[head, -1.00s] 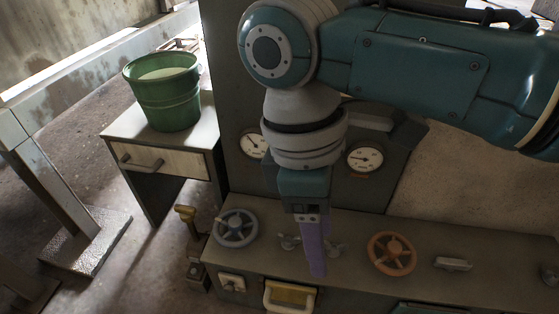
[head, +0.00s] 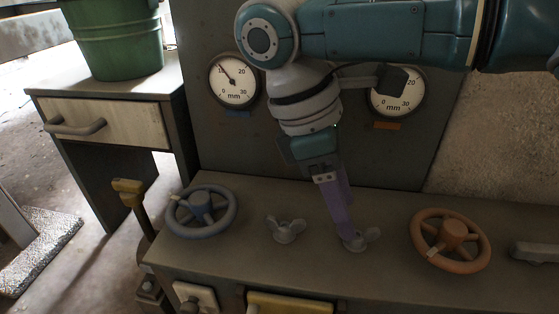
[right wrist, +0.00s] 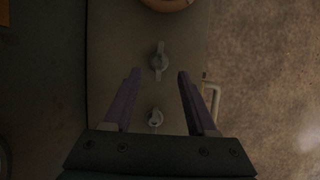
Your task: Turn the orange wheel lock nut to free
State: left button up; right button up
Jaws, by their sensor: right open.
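The orange wheel (head: 452,240) sits on the right part of the grey bench top. The grey wing nut beside it, the orange wheel lock nut (head: 368,240), is partly hidden by my right gripper (head: 348,238). My right gripper points down with purple fingers close to this nut. In the right wrist view the jaws (right wrist: 158,76) are open and empty. The lock nut (right wrist: 159,62) lies in line with the gap, near the fingertips, with its wings along the picture's vertical. Contact cannot be told. The orange wheel's edge (right wrist: 168,4) shows at the top. My left gripper is out of view.
A second wing nut (head: 286,230) and a blue wheel (head: 201,211) stand to the left. Two round gauges, left (head: 234,81) and right (head: 398,92), are on the upright panel behind. A grey handle (head: 535,252) is at the right.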

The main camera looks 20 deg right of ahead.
jog(key=b+x, duration=0.2)
jog(key=x, duration=0.2)
jog(key=shift+d+f, duration=0.1)
jog(key=shift+f, duration=0.15)
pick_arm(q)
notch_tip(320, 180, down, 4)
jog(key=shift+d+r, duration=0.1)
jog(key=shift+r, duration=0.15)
pick_arm(e)
jog(key=c, duration=0.4)
grip_shut()
